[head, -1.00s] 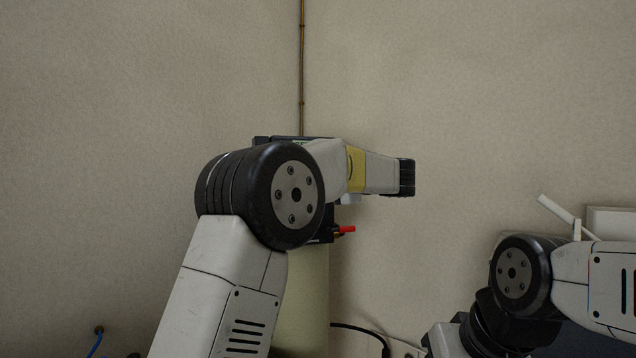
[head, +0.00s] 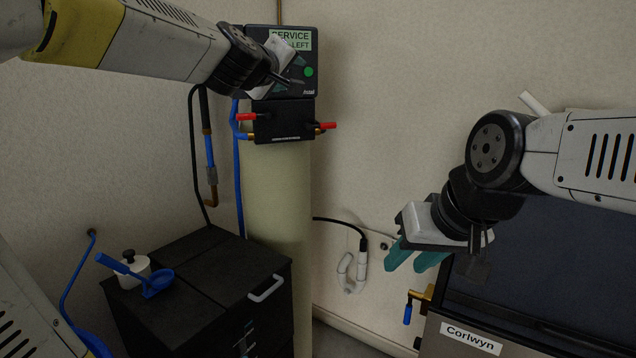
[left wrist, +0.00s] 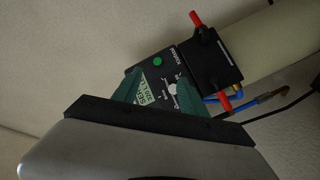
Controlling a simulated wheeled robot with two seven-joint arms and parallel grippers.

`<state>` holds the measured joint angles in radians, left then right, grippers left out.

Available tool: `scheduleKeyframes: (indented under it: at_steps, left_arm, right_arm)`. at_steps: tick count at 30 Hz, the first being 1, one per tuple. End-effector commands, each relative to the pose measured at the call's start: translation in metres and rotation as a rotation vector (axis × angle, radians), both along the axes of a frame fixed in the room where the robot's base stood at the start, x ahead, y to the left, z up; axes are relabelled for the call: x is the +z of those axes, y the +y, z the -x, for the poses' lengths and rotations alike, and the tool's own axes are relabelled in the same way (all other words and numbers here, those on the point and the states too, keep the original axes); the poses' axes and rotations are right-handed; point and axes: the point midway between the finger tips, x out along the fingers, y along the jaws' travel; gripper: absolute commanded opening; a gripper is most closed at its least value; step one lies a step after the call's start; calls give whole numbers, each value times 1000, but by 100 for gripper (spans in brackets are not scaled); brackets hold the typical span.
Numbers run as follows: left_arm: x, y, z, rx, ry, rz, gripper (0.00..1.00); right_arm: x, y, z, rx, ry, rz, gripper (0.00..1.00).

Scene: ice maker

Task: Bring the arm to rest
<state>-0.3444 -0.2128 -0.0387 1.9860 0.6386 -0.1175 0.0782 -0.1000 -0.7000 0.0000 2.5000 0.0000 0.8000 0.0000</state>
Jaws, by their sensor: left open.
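My left gripper (head: 290,68) is in front of the black control head marked SERVICE LEFT (head: 306,42) at the top of the cream cylinder (head: 272,195). In the left wrist view its green fingers (left wrist: 177,98) are apart, with the control head's display, knob and green button (left wrist: 157,62) showing between and beyond them. Nothing is held; whether a finger touches the head cannot be told. My right gripper (head: 416,258) hangs at the right, its teal fingers apart and empty, beside the machine labelled Corlwyn (head: 470,338).
A black valve block (head: 283,122) with red levers sits below the control head. Hoses run down the wall. A blue-handled valve (head: 408,312) juts beside the Corlwyn machine.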

Motion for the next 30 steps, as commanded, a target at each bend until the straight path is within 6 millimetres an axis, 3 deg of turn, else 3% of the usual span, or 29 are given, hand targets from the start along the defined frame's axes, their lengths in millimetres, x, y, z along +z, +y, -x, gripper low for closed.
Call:
scheduleKeyframes:
  at_steps: [1,9,15,21,30]
  left_arm:
    - [-22,4,26,-51,49,-80,50]
    - [-150,25,144,-260,342,-448,50]
    - [-229,55,224,-347,556,-645,50]
    - [-268,75,269,-386,685,-743,50]
    - [-274,78,276,-391,706,-759,50]
  right_arm:
    - [0,0,0,0,0,0,36]
    - [0,0,0,0,0,0,36]
    - [0,0,0,0,0,0,36]
    - [0,0,0,0,0,0,36]
    - [0,0,0,0,0,0,36]
